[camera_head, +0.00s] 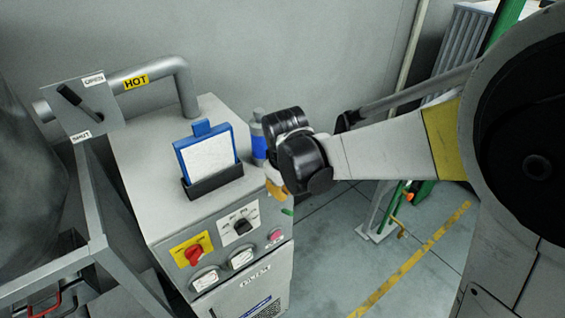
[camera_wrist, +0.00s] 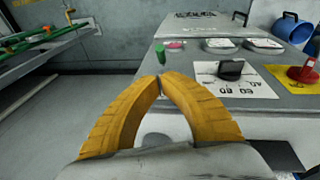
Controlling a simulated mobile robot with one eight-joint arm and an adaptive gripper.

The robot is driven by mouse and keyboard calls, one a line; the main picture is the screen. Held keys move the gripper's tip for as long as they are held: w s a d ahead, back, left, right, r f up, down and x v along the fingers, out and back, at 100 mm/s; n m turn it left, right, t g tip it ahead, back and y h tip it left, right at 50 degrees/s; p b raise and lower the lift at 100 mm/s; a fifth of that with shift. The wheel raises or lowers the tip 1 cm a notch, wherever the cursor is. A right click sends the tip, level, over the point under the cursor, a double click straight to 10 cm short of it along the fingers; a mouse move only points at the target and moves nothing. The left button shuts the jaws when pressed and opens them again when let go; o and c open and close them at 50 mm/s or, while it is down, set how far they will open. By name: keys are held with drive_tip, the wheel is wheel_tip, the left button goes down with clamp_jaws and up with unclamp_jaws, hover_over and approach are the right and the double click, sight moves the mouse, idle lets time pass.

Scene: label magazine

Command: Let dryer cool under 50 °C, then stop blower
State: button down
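The dryer's grey control cabinet (camera_head: 165,200) stands left of my arm. Its sloped panel holds a red rotary switch (camera_head: 194,254) on a yellow plate, a black knob (camera_head: 243,227) on a white scale plate, two white dials (camera_head: 242,258), a pink button (camera_head: 274,235) and a green button (camera_head: 287,212). Dial readings are too small to tell. In the wrist view, the green button (camera_wrist: 160,52) lies just beyond my fingertips, with the black knob (camera_wrist: 230,69) and red switch (camera_wrist: 304,71) to the right. My gripper (camera_wrist: 160,78) has its orange fingertips together, nothing visible between them.
A blue-framed card (camera_head: 208,155) stands in a black holder on the cabinet top, near a blue-banded cylinder (camera_head: 258,140). Behind it runs a pipe (camera_head: 155,73) marked HOT, with an OPEN/SHUT lever plate (camera_head: 85,105). A metal frame (camera_head: 95,200) stands left. Floor at right is mostly clear.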

sight(284, 209)
drive_tip(key=shift+x, duration=3.2)
drive_tip(key=shift+w+d+f+b, duration=0.1)
drive_tip(key=shift+w+b, duration=0.05)
drive_tip(key=shift+b, duration=0.3)
